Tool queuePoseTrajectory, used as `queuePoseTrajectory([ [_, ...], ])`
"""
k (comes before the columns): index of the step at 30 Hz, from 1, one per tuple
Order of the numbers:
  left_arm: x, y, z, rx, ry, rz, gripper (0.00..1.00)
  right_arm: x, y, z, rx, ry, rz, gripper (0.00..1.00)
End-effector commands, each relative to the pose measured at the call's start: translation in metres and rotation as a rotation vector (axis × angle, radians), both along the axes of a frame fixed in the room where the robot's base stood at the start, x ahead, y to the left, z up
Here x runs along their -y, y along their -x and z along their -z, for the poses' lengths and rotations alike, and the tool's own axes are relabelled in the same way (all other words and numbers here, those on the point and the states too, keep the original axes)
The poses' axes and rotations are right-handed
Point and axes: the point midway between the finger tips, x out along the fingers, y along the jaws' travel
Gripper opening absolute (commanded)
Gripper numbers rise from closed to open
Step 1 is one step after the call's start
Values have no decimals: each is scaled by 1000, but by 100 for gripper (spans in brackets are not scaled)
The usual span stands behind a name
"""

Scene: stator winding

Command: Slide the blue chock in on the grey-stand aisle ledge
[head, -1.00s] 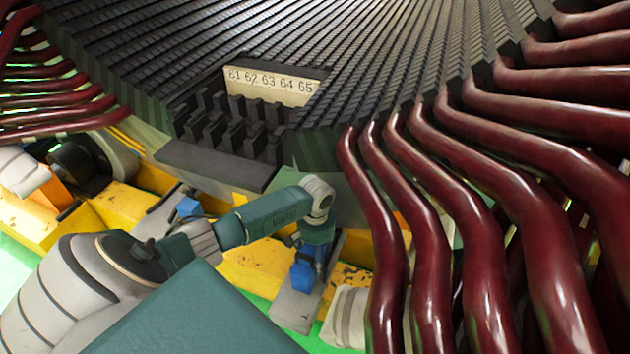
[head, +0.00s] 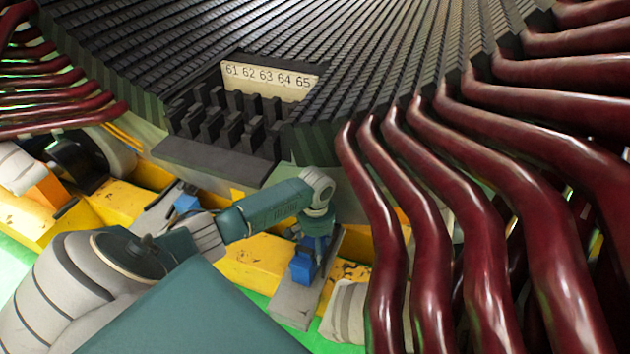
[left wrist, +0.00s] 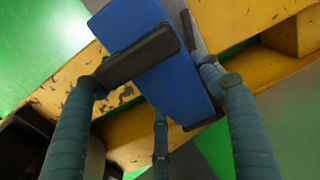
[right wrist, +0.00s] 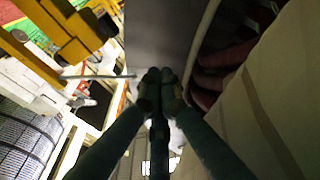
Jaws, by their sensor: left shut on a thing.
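My left gripper (head: 316,240) reaches down over a grey sloping plate (head: 290,308) in the head view. It is shut on the blue chock (head: 303,266), which shows just below the fingers, over the plate. A gap between chock and plate cannot be made out. In the left wrist view the left gripper's (left wrist: 180,62) dark finger pads lie on both sides of the long blue chock (left wrist: 185,92). My right gripper (right wrist: 162,80) shows only in the right wrist view, with fingers together and nothing visible between them.
Another blue block (head: 187,204) sits by a second grey plate (head: 155,217) to the left. Yellow beams (head: 250,265) run beside the plates. Dark red bent bars (head: 380,220) crowd the right side. A dark ledge (head: 215,160) lies below the number strip (head: 268,78).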

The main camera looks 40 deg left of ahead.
Motion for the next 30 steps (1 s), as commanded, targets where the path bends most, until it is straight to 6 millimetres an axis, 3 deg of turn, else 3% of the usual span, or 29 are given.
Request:
queuePoseTrajectory([
  [30,-3,-12,0,3,1,0,34,-3,8,-40,172,-45,-12,0],
])
